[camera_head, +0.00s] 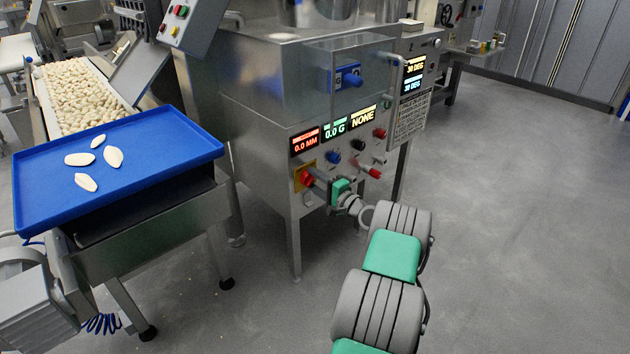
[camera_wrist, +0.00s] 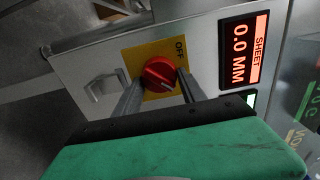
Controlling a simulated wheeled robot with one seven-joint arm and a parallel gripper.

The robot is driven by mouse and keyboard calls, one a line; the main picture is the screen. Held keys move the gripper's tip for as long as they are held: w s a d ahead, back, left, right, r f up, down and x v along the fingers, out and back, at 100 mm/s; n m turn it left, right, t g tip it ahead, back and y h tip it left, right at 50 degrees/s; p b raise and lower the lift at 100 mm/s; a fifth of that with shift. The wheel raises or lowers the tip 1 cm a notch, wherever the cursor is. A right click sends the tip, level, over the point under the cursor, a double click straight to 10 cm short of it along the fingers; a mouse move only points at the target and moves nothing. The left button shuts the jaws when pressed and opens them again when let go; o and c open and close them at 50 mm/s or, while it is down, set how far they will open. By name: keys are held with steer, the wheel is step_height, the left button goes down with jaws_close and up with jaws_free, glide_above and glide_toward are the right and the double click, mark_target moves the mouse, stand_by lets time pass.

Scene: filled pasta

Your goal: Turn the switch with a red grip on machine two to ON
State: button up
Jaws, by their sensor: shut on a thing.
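The switch with a red grip (camera_head: 306,178) sits on a yellow plate at the left of the machine's front panel. In the wrist view the red grip (camera_wrist: 160,74) is round with a raised bar and a pale mark. The word OFF shows on the yellow plate (camera_wrist: 182,52) beside it; no ON label is visible. My gripper (camera_head: 314,181) reaches the switch from the right. In the wrist view its two fingers (camera_wrist: 160,88) lie on either side of the red grip, shut on it. The near side of the plate is hidden by my gripper.
Displays (camera_head: 333,128) reading 0.0 MM, 0.0 G and NONE sit above the switch. Blue, red and other knobs (camera_head: 357,144) stand out to its right. A blue tray (camera_head: 150,150) with pale pieces stands at the left. The floor at right is clear.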

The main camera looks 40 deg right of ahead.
stand_by(0.4)
steer(key=o, duration=1.3)
steer(key=s+p, duration=0.1)
steer(key=s, duration=0.6)
steer(key=shift+s+d+p, duration=0.1)
steer(key=shift+s+p, duration=0.3)
